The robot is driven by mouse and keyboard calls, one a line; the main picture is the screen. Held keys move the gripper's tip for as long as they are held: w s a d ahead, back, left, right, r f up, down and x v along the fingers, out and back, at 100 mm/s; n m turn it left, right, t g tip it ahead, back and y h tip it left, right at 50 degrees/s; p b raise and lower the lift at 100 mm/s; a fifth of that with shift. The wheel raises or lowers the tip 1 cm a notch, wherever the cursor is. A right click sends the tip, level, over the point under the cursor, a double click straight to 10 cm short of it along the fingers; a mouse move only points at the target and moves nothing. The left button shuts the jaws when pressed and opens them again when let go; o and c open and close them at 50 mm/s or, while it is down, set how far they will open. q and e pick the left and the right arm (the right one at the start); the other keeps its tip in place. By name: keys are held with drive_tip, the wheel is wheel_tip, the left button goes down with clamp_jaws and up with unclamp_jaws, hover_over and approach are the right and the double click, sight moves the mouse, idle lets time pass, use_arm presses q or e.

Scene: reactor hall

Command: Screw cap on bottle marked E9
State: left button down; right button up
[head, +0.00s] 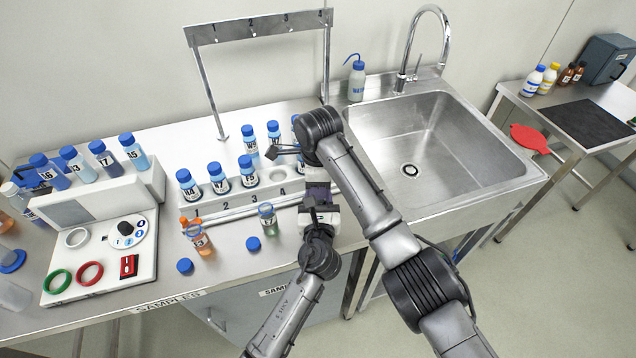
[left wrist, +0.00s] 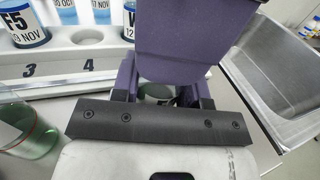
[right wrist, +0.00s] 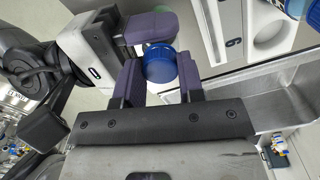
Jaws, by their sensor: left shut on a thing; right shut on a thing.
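My right gripper (head: 318,188) is over the bench front and points down. In the right wrist view a blue cap (right wrist: 160,66) sits between its purple fingers, which are shut on it. My left gripper (head: 318,212) comes from below and meets the right one. It is shut on a bottle, of which only a green part (left wrist: 157,90) shows between its fingers. In the right wrist view the left gripper's fingers (right wrist: 150,28) are just beyond the cap. The held bottle's label is hidden, so I cannot read E9. I cannot tell whether cap and bottle touch.
An open green bottle (head: 267,219) and an open orange bottle (head: 201,243) stand at the bench front. Loose blue caps (head: 253,243) (head: 185,266) lie near them. A numbered rack (head: 226,208) holds several capped bottles.

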drive_tip(key=m, duration=0.7)
drive_tip(key=shift+a+m, duration=0.1)
drive_tip(key=shift+m, duration=0.3)
drive_tip(key=m, duration=0.3)
drive_tip(key=shift+r, duration=0.1)
drive_tip(key=shift+w+m, duration=0.1)
drive_tip(key=shift+m, duration=1)
